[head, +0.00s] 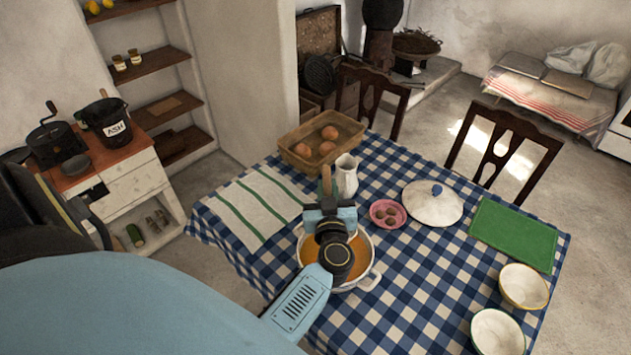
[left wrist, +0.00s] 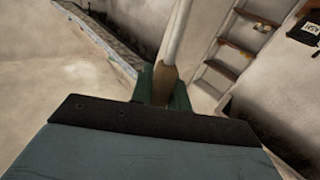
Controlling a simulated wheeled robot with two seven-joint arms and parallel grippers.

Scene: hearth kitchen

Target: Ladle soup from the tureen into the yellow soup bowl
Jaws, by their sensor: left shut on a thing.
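The white tureen (head: 376,277) stands near the front of the table, with orange soup (head: 360,247) inside. My left gripper (head: 327,192) is above its far left side, partly covering it. The gripper is shut on the ladle's wooden handle (head: 326,177); in the left wrist view, the ladle (left wrist: 178,35) shows a brown grip and a pale shaft between the fingers (left wrist: 163,88). The ladle's bowl is not visible. A cream bowl with a yellowish rim (head: 524,289), apparently the yellow soup bowl, stands at the table's right. My right gripper is not in view.
A second bowl with a greenish rim (head: 497,333) stands nearby. The tureen's lid (head: 433,204), a pink dish (head: 386,214), a white jug (head: 346,176), a bread basket (head: 295,160) and a green mat (head: 512,234) surround it. Checked cloth is clear between tureen and bowls.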

